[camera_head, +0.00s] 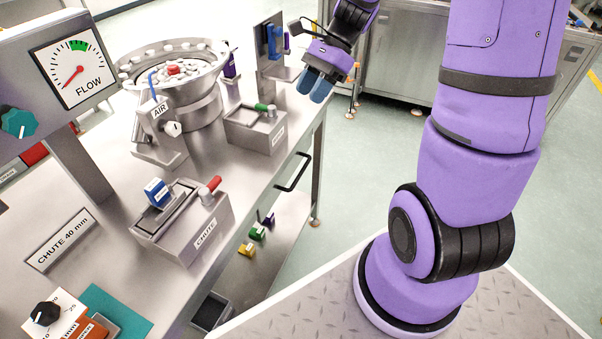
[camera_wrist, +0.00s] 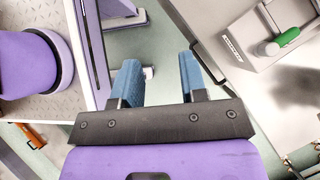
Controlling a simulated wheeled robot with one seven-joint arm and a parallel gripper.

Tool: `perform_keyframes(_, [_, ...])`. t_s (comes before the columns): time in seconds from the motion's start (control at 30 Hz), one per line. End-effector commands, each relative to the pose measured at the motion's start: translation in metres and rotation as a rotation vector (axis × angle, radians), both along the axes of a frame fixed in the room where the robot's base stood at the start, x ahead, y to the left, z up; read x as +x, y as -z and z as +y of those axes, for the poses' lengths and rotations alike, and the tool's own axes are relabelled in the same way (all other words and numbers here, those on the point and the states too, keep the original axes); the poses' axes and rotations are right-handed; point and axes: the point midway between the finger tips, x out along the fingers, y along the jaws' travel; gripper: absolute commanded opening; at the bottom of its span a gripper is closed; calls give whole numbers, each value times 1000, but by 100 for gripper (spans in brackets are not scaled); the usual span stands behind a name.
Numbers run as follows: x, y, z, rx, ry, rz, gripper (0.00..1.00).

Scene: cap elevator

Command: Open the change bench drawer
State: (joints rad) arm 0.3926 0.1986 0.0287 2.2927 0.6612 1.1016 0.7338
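The change bench (camera_head: 300,115) is a steel table on the left of the head view. A black bar handle (camera_head: 293,172) sits on its front side, below the top edge. The drawer front around the handle is steep to the view and looks flush with the bench, though its outline is hard to make out.
On the bench stand a bowl feeder (camera_head: 190,110), a box with a green-handled lever (camera_head: 262,125) and a chute box with a red-handled lever (camera_head: 190,225). Small coloured blocks (camera_head: 257,233) lie on the lower shelf. The floor (camera_head: 350,175) beside the handle is clear.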

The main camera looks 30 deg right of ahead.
Motion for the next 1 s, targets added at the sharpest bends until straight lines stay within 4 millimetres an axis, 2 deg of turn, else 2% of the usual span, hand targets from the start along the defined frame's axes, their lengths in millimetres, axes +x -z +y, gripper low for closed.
perform_keyframes(0.03, [6, 14, -6, 37, 64, 56, 39])
perform_keyframes(0.2, [25, 54, -24, 154, 276, 226, 39])
perform_keyframes(0.5, [48, 133, -58, 368, 644, 538, 39])
perform_keyframes(0.73, [55, 202, -83, 543, 908, 786, 39])
perform_keyframes(1.0, [48, 286, -108, 762, 1192, 1080, 39])
